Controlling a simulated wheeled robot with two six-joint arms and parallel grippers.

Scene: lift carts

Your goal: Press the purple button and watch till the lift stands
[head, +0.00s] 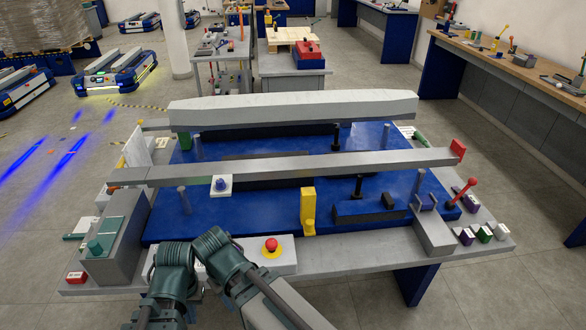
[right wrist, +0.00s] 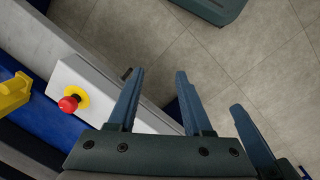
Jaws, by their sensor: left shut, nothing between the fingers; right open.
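A blue-violet button (head: 221,184) stands on a white pad near the left of the long grey bar. Which of these is the task's button is unclear. The blue lift platform (head: 262,212) lies under long grey bars. My left arm (head: 172,270) is at the front edge, its shut gripper mostly obscured. My right gripper (right wrist: 160,73) is open and empty beyond the front edge, in the right wrist view.
A red button on a yellow ring (head: 271,246) sits on a grey box at the front edge, and also shows in the wrist view (right wrist: 69,103). A yellow bracket (head: 308,205), a red lever (head: 463,190) and a grey box (head: 112,238) stand around the platform. Floor is clear at right.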

